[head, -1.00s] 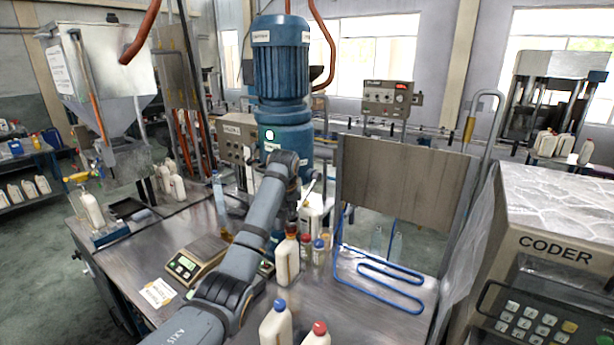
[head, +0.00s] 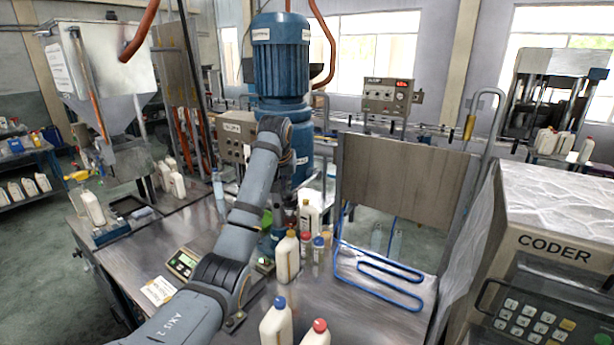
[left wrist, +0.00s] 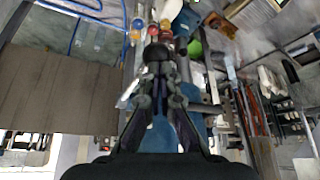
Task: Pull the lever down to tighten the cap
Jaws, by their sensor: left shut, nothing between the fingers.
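The blue capping machine (head: 281,60) stands at the middle of the bench, its motor upright on top. A white bottle (head: 310,217) stands at its foot, partly hidden. My left arm reaches up in front of the machine and hides much of its lower part. My left gripper (left wrist: 157,62) is shut and empty, with its fingertips together; in the head view it is mostly hidden by the arm and bottles. A pale bar (left wrist: 127,93) lies beside the fingers in the left wrist view; I cannot tell whether it is the lever. No lever shows clearly in the head view.
White bottles with a blue cap (head: 277,322) and a red cap (head: 316,333) stand at the front. Another bottle (head: 287,258) and small capped jars are close to the gripper. The coder (head: 555,250) borders the right.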

